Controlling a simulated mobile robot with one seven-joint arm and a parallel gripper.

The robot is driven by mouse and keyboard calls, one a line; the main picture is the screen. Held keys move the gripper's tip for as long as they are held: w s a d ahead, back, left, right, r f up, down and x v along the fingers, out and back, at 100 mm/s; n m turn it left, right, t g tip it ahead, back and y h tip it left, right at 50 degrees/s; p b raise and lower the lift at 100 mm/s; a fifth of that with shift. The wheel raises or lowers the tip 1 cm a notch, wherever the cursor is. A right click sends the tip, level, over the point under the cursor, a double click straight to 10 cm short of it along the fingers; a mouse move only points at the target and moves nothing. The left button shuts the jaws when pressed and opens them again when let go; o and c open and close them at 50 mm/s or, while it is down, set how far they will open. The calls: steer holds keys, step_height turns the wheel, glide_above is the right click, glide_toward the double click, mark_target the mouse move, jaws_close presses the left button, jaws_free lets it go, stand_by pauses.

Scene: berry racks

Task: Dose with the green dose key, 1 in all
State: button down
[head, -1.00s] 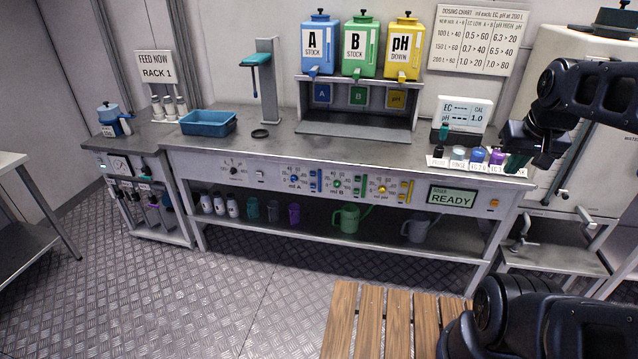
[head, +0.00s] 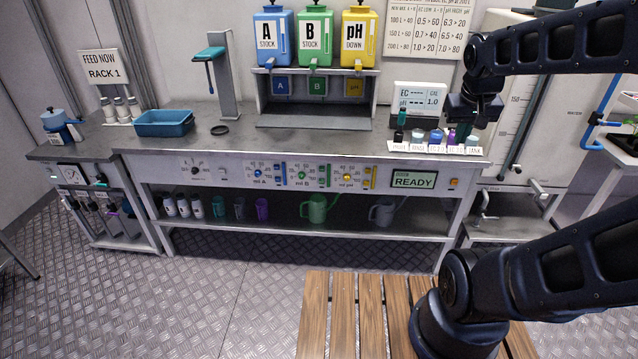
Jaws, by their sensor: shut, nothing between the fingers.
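The green dose key (head: 326,176) looks like the upright green bar on the bench's front panel, right of the round green knob (head: 301,176). It is small here, and I cannot tell whether it is pressed. A blue bar (head: 283,173) and a yellow bar (head: 368,178) sit on either side. The dosing display (head: 414,180) reads READY. My gripper (head: 468,122) is shut and empty, above the row of small bottles at the bench's right end. It is well to the right of the green key and higher. Its fingertips are dark and hard to make out.
Small bottles (head: 436,138) stand in a labelled row below my gripper. The EC display (head: 419,101) is just left of it. Blue, green (head: 314,38) and yellow stock tanks stand on a shelf. A wooden slatted surface (head: 343,315) lies in front.

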mark_target(322, 181)
steer(key=w+a+f+n+h, duration=0.1)
steer(key=w+a+f+h, duration=0.1)
steer(key=w+a+f, duration=0.6)
steer(key=w+a+f+n+h, duration=0.15)
steer(key=w+f, duration=0.25)
steer(key=w, duration=0.7)
steer(key=w+a+f+n+h, duration=0.2)
steer(key=w+a+f, duration=0.3)
steer(key=w, duration=0.5)
steer(key=w+a+f+n+t, duration=0.2)
steer(key=a+f, duration=0.5)
steer(key=f, duration=0.4)
steer(key=w+a+f+n+t, duration=0.1)
steer(key=a+f+n+t, duration=0.1)
steer(key=a+f, duration=0.6)
steer(key=w+a+f+n+t, duration=0.1)
steer(key=a+f, duration=0.6)
steer(key=f, duration=0.7)
steer(key=w+n, duration=0.1)
steer(key=n, duration=0.1)
steer(key=shift+w+a+f+n+t, duration=0.3)
steer(key=shift+f+n+t, duration=0.05)
steer(key=shift+f+t, duration=0.05)
steer(key=shift+w, duration=4.4)
steer(key=shift+w, duration=0.15)
steer(key=shift+w, duration=0.3)
